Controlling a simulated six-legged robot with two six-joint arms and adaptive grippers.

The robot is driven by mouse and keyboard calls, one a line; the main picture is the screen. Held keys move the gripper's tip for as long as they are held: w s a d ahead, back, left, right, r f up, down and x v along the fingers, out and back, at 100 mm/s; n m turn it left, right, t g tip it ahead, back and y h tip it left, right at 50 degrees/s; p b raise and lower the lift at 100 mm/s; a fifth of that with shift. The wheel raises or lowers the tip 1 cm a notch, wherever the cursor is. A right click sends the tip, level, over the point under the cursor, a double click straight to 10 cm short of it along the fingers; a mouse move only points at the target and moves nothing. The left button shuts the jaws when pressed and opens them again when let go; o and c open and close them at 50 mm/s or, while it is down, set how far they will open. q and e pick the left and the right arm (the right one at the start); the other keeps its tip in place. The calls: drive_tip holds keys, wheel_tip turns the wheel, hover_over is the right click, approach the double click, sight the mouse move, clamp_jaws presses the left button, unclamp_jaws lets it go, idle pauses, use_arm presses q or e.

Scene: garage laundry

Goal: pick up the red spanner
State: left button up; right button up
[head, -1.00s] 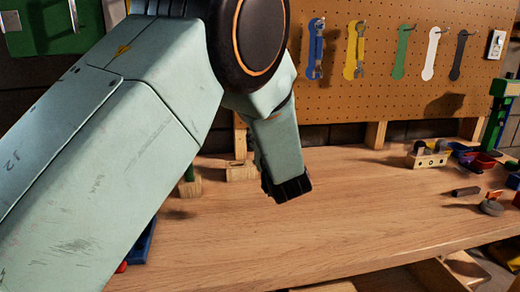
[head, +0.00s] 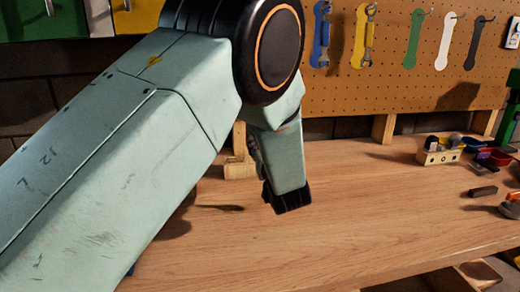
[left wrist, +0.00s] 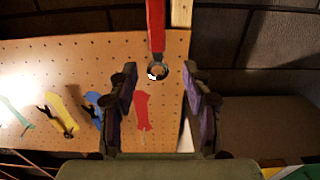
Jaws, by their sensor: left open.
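In the left wrist view, the red spanner (left wrist: 156,28) reaches down from the top edge. Its metal ring end (left wrist: 157,71) shows between the fingertips of my left gripper (left wrist: 160,78). The gripper is open, with a gap visible on both sides of the ring. I cannot tell how far the ring is from the fingers in depth. A red spanner outline (left wrist: 141,108) on the pegboard shows behind the gripper. In the head view my left arm hides the red spanner, and I cannot make out the gripper's fingers. My right gripper is not in view.
The pegboard (head: 390,75) holds a blue spanner (head: 322,38) and a yellow spanner (head: 364,40). A wooden block (head: 238,170) stands near the wall. A wooden rack (head: 440,152) and small items stand at the bench's right. The bench middle (head: 370,200) is clear.

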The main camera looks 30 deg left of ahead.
use_arm(q)
drive_tip(key=w+a+f, duration=0.1)
drive_tip(key=w, duration=0.1)
drive_tip(key=w+a+f, duration=0.1)
drive_tip(key=w+a, duration=0.1)
drive_tip(key=w+a+b, duration=0.1)
drive_tip(key=w, duration=0.1)
drive_tip(key=shift+w+a+f, duration=0.15)
drive_tip(key=shift+w+f, duration=0.1)
drive_tip(key=shift+f, duration=0.15)
